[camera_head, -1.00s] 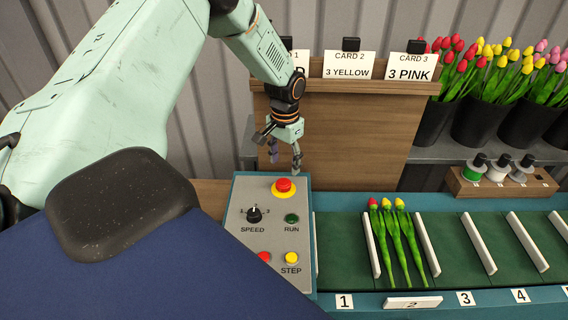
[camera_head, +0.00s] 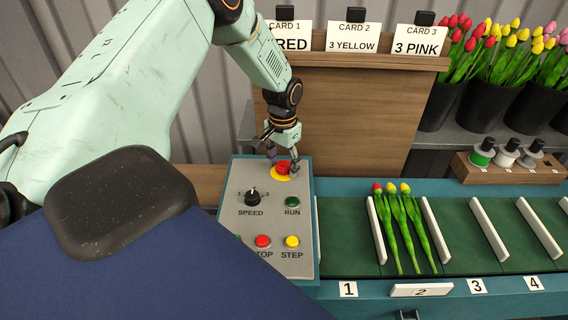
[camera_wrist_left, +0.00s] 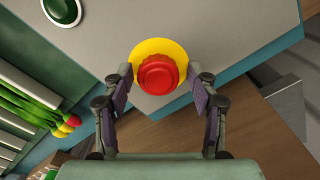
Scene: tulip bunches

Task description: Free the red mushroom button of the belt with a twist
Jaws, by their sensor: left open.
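The red mushroom button (camera_head: 283,167) sits on a round yellow plate at the far end of the grey control panel (camera_head: 240,187). My left gripper (camera_head: 283,165) is open, with a finger on each side of the button in the head view. In the left wrist view the button (camera_wrist_left: 158,74) and its yellow plate (camera_wrist_left: 165,46) lie ahead, between the lines of the two open fingers (camera_wrist_left: 158,85). I cannot tell whether the fingertips touch the button. My right gripper is not in view.
The panel also has a SPEED knob (camera_head: 252,198), a green RUN button (camera_head: 292,202), a red button (camera_head: 262,241) and a yellow STEP button (camera_head: 292,241). The green belt (camera_head: 460,240) carries three tulips (camera_head: 402,225) between white dividers. A wooden card board (camera_head: 340,120) stands behind.

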